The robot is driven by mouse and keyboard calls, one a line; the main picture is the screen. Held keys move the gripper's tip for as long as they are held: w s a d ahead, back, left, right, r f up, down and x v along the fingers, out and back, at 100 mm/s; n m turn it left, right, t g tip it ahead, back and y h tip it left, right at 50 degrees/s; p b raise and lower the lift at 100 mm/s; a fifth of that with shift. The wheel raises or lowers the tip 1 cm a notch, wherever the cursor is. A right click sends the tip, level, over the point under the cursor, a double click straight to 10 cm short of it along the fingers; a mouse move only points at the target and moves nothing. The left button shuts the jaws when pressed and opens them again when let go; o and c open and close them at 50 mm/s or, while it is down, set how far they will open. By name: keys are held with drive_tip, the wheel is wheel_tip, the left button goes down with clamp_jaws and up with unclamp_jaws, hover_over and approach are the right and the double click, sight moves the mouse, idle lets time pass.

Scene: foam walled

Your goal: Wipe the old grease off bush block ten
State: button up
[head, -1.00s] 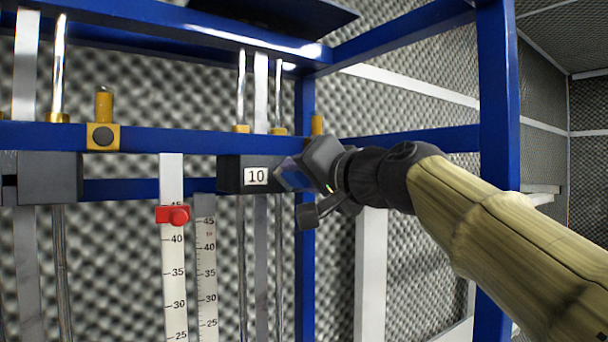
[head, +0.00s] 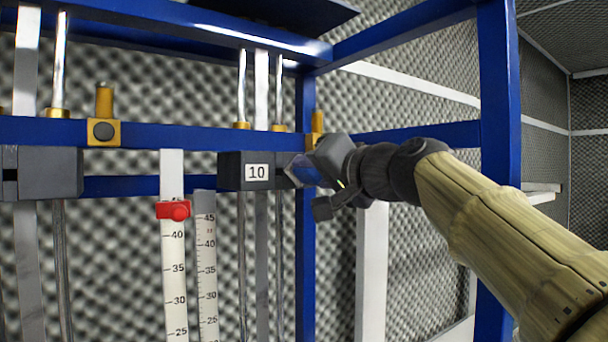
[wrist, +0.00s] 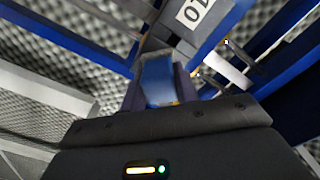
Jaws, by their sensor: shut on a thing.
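Bush block ten (head: 236,172) is a dark block with a white label "10", set below the blue crossbar in the head view. Its label also shows upside down at the top of the wrist view (wrist: 194,12). My gripper (head: 303,170) is at the block's right end. It is shut on a blue pad or cloth (wrist: 158,80), seen between the fingers in the wrist view. The pad's far edge looks close to the block; I cannot tell whether they touch. No grease can be made out on the block's visible front.
A blue post (head: 305,250) stands right behind my gripper, and a nearer blue post (head: 497,150) stands beside my arm. Vertical rods run through the block. A white scale with a red slider (head: 173,210) hangs to the left. Another dark block (head: 50,173) is at far left.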

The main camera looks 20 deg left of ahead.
drive_tip(key=shift+w+d, duration=0.25)
drive_tip(key=shift+w+d, duration=0.95)
drive_tip(key=shift+w, duration=0.3)
drive_tip(key=shift+s+a, duration=0.1)
drive_tip(key=shift+s+a+b, duration=0.35)
drive_tip(key=shift+s+a, duration=0.6)
drive_tip(key=shift+s, duration=0.2)
drive_tip(key=shift+s+a+r, duration=0.1)
drive_tip(key=shift+s+a, duration=1.05)
drive_tip(key=shift+s, duration=0.1)
drive_tip(key=shift+w, duration=0.1)
